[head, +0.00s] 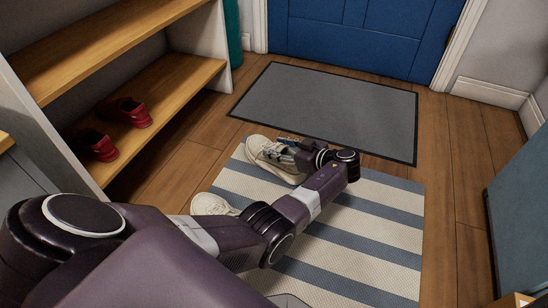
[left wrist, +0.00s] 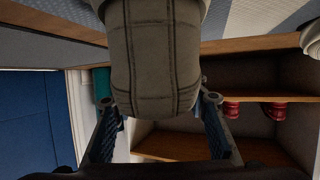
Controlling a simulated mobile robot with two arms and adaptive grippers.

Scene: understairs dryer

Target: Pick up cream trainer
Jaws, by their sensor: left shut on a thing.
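One cream trainer (head: 265,152) is at the far left corner of the striped rug, beside my left gripper (head: 290,146). My left gripper is shut on this trainer. In the left wrist view, which is upside down, the trainer's heel end (left wrist: 152,55) fills the top middle, between the two fingers (left wrist: 158,102). I cannot tell whether its sole touches the rug. A second cream trainer (head: 212,204) lies nearer, at the rug's left edge, partly hidden by my left arm. Part of it shows at the right edge of the left wrist view (left wrist: 313,40). My right gripper is not in view.
The striped rug (head: 375,236) lies on a wooden floor, with a grey doormat (head: 325,105) beyond it before a blue door (head: 365,38). A wooden shelf unit (head: 180,80) at left holds red shoes (head: 125,112). A blue-grey cabinet (head: 520,215) stands at right.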

